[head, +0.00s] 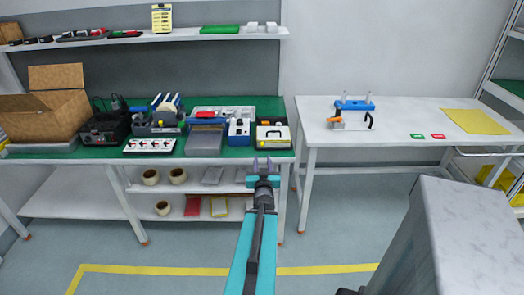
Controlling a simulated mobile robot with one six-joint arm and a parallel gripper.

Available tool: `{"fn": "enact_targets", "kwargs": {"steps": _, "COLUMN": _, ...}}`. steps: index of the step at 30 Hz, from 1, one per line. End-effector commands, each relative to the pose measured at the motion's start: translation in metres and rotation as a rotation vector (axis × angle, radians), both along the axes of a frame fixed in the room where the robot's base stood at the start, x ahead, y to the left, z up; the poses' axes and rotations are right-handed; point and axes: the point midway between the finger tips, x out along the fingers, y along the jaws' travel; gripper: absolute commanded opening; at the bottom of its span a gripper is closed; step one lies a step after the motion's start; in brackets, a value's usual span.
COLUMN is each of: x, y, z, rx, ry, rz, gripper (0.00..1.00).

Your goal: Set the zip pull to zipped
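I cannot make out a zip or a zip pull for certain at this size. A small black case with a cream panel and a yellow edge (273,136) lies at the right front of the green-topped bench (115,153); whether it carries the zip is too small to tell. My gripper (263,163) is in front of the bench's front edge, just below that case in the picture.
A white box with blue parts (239,130), a grey block (204,141) and a white switch strip (150,146) crowd the bench. A white table (390,138) holds a blue stand (354,104). A grey cabinet (470,225) stands at right. Floor ahead is clear.

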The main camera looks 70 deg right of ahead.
Motion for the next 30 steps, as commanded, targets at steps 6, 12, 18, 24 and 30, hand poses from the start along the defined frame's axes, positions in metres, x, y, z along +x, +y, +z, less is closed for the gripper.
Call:
{"fn": "enact_targets", "kwargs": {"steps": 6, "x": 0.002, "y": -0.004, "z": -0.003, "rx": -0.002, "ry": -0.001, "rz": 0.002, "gripper": 0.31}}
{"fn": "enact_targets", "kwargs": {"steps": 12, "x": 0.004, "y": -0.008, "z": -0.002, "rx": -0.002, "ry": 0.000, "rz": 0.003, "gripper": 0.31}}
{"fn": "enact_targets", "kwargs": {"steps": 18, "x": 0.005, "y": -0.011, "z": -0.003, "rx": -0.001, "ry": -0.002, "rz": 0.002, "gripper": 0.31}}
{"fn": "enact_targets", "kwargs": {"steps": 24, "x": 0.006, "y": -0.013, "z": -0.003, "rx": -0.001, "ry": 0.001, "rz": 0.001, "gripper": 0.31}}
{"fn": "enact_targets", "kwargs": {"steps": 30, "x": 0.006, "y": -0.016, "z": -0.003, "rx": -0.001, "ry": 0.000, "rz": -0.001, "gripper": 0.31}}
